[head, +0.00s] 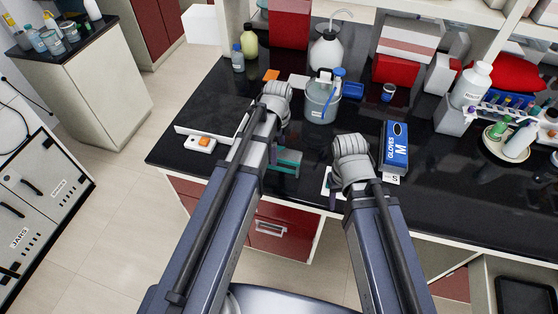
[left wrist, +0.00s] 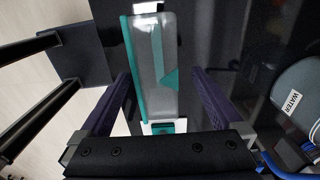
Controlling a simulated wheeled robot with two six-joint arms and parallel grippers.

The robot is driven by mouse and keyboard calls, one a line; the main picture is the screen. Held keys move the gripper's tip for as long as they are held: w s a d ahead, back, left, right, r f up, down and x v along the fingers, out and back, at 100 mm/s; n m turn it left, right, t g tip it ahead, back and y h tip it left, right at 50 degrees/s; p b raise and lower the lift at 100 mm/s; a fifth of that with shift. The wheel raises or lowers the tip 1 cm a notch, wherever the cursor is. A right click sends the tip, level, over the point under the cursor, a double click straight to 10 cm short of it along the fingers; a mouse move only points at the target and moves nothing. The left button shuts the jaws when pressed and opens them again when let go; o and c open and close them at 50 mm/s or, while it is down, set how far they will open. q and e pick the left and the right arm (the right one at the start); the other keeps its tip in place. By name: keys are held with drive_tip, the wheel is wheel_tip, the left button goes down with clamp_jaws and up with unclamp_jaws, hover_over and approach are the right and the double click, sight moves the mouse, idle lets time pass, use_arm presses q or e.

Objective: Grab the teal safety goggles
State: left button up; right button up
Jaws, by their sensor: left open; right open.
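The teal safety goggles (left wrist: 152,65) have a clear lens and a teal frame. They lie on the black bench near its front edge. In the head view part of the goggles (head: 288,158) shows beside my left forearm, which hides the rest. My left gripper (left wrist: 161,75) is open and empty, its two fingers on either side of the goggles in the left wrist view. I cannot tell how far above them it is. In the head view my left wrist hides most of it. My right gripper (head: 333,197) is open, mostly hidden by its arm, near the bench's front edge.
A blue glove box (head: 396,146) stands right of my right wrist. A white device with an orange top (head: 203,142) lies left of my left arm.

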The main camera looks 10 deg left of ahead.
use_arm(q)
drive_tip(key=b, duration=0.5)
hover_over(279, 168)
wheel_tip(279, 168, down, 5)
drive_tip(key=shift+s+f, duration=0.1)
drive_tip(key=shift+f, duration=0.1)
drive_tip(key=shift+r, duration=0.1)
drive_tip(key=shift+c, duration=0.4)
drive_tip(key=c, duration=1.3)
